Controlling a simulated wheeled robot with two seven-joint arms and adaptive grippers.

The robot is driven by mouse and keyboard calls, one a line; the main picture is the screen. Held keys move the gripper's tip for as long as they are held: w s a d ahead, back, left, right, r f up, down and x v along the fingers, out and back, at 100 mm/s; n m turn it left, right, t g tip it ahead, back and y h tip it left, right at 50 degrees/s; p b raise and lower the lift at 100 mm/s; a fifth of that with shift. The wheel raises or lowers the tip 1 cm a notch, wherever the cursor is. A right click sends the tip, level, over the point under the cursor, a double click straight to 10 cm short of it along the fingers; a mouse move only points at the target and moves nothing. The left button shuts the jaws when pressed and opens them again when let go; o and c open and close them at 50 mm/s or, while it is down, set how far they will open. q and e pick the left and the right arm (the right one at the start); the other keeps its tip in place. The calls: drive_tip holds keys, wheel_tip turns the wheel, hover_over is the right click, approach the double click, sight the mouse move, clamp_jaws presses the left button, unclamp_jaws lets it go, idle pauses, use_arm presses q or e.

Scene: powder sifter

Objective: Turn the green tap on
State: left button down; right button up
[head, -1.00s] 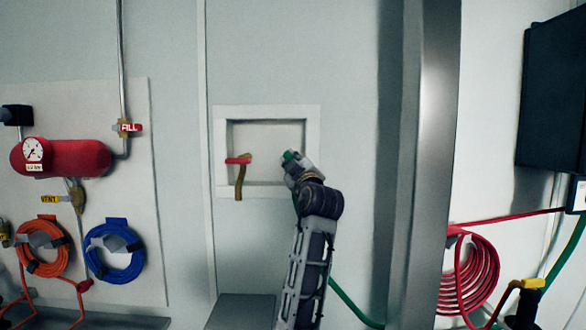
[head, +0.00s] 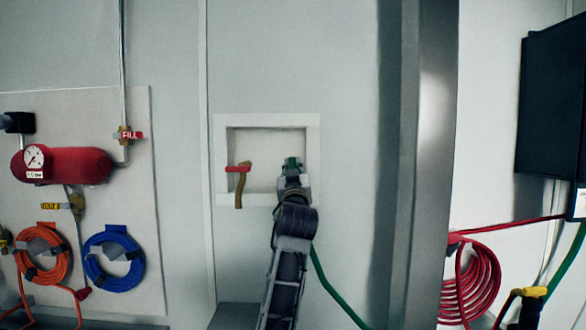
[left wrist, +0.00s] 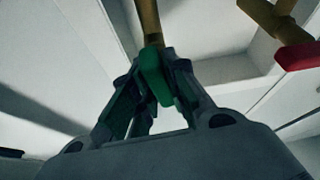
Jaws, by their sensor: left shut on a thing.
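The green tap handle (left wrist: 156,78) shows in the left wrist view between the fingers of my left gripper (left wrist: 150,95), which is shut on it. A brass pipe (left wrist: 149,22) runs up from the handle. In the head view my left gripper (head: 292,172) is at the right side of the white recessed wall box (head: 310,140), and a bit of green (head: 291,162) shows at its tip. The gripper and arm hide most of the green tap there. My right gripper is not in view.
A brass tap with a red handle (head: 238,169) sits at the left of the box. A green hose (head: 335,290) hangs below. A metal post (head: 432,160) stands to the right. A panel with a red tank (head: 70,165) and coiled hoses is at the left.

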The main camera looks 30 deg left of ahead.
use_arm(q)
drive_tip(key=shift+f+m, duration=0.15)
drive_tip(key=shift+m, duration=0.25)
drive_tip(key=shift+m+h+p, duration=0.3)
drive_tip(key=shift+m+h, duration=0.1)
drive_tip(key=shift+m+t, duration=0.3)
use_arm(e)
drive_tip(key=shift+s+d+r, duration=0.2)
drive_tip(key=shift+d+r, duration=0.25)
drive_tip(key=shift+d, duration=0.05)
use_arm(q)
drive_tip(key=c, duration=1.4)
unclamp_jaws()
drive_tip(key=shift+v, duration=5.95)
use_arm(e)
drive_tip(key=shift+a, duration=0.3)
